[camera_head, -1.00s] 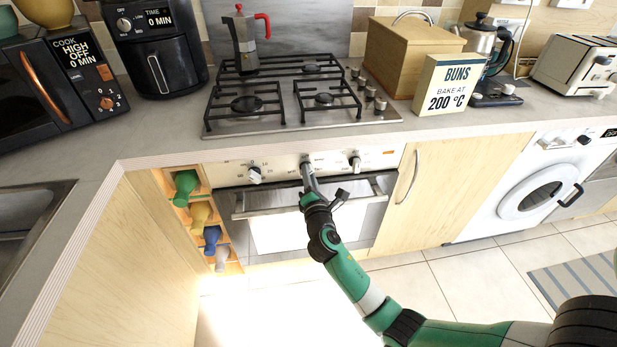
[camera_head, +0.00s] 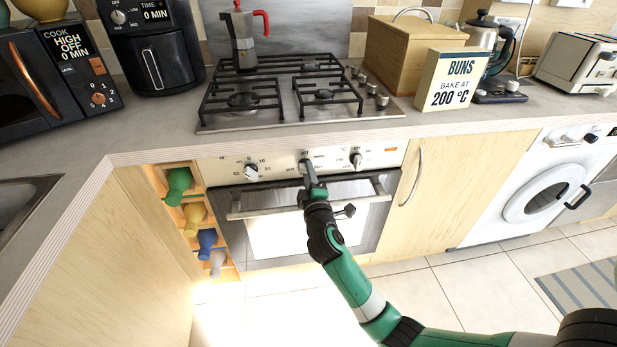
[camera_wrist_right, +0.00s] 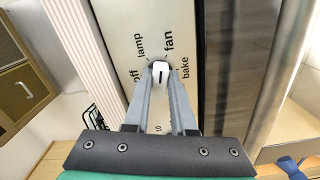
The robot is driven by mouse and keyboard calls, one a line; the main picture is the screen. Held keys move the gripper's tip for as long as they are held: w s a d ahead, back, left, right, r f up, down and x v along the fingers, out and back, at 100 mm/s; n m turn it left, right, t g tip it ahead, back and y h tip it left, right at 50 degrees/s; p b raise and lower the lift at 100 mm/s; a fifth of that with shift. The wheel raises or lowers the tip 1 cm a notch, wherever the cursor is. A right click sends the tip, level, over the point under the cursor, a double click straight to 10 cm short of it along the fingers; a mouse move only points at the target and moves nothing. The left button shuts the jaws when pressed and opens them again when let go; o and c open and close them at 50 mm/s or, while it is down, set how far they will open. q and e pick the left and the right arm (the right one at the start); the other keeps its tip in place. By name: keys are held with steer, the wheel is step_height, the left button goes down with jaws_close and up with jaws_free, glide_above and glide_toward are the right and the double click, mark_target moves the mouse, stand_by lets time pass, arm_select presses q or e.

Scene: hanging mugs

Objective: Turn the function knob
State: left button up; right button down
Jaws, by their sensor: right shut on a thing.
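The oven's function knob (camera_wrist_right: 160,75) is white with a dark line and sits on the pale panel, ringed by the labels off, lamp, fan and bake. In the right wrist view its line runs roughly along the gripper, its far end near fan. My right gripper (camera_head: 307,168) reaches up to the middle knob of the oven front. Its two fingers lie on either side of the knob in the right wrist view (camera_wrist_right: 161,82), shut on it. In the head view the fingers hide most of the knob. My left gripper is not in view.
Two other oven knobs sit left (camera_head: 250,171) and right (camera_head: 356,161) of the gripper. The oven door handle (camera_head: 310,200) runs just below. A sign (camera_head: 447,80) on the counter reads "BUNS bake at 200 °C". The floor before the oven is clear.

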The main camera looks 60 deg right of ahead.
steer(key=shift+f+m+b, duration=0.1)
steer(key=shift+m+b, duration=0.45)
steer(key=shift+m, duration=0.75)
steer(key=c, duration=0.7)
jaws_free()
steer(key=shift+c, duration=0.2)
steer(key=p+v, duration=0.1)
steer(key=v, duration=1)
steer(key=shift+a+p, duration=0.25)
steer(key=shift+p, duration=0.05)
steer(key=shift+s, duration=0.15)
